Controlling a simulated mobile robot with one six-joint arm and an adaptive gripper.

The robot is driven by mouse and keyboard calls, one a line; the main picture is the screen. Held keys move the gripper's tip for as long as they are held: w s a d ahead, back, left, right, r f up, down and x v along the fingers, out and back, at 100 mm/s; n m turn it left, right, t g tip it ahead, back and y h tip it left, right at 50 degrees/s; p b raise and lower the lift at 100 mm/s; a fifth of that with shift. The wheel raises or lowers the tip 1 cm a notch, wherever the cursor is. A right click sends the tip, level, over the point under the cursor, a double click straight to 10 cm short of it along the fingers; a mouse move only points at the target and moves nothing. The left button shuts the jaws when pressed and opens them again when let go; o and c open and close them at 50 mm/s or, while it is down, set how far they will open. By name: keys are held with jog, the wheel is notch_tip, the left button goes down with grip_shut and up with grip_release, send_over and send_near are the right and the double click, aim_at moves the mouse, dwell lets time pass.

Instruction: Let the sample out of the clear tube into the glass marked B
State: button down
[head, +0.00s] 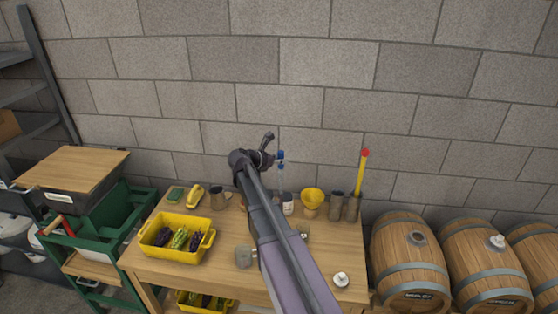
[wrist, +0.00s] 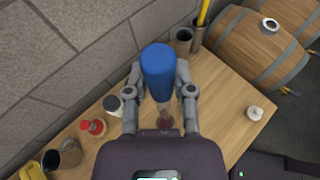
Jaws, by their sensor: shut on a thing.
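My gripper (wrist: 162,95) is shut on a blue cylinder (wrist: 158,70), held between its two fingers above the table. The blue part also shows beside my gripper in the head view (head: 280,158). It looks like the top of the tube; I cannot make out a clear tube wall below it. A small reddish, see-through shape (wrist: 164,119) shows below the blue part, between the fingers; I cannot tell whether it is a glass or the tube's content. No letter B is readable in either view, and my arm hides part of the table.
The wooden table (head: 150,263) holds a yellow crate (head: 160,255) of grapes, a yellow funnel (head: 312,199), grey cups (head: 336,205), one with a tall yellow rod (head: 361,175), and a small white object (head: 341,280). Barrels (head: 408,260) stand at right. A block wall is close behind.

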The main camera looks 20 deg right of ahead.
aim_at(280, 178)
jog(key=shift+f+b, duration=0.6)
jog(key=shift+f, duration=0.05)
jog(key=shift+f+b, duration=1.4)
jog(key=shift+f, duration=0.3)
jog(key=shift+f+b, duration=1.4)
jog(key=shift+b, duration=0.3)
jog(key=shift+f+b, duration=0.5)
jog(key=shift+f, duration=0.05)
dwell(3.4)
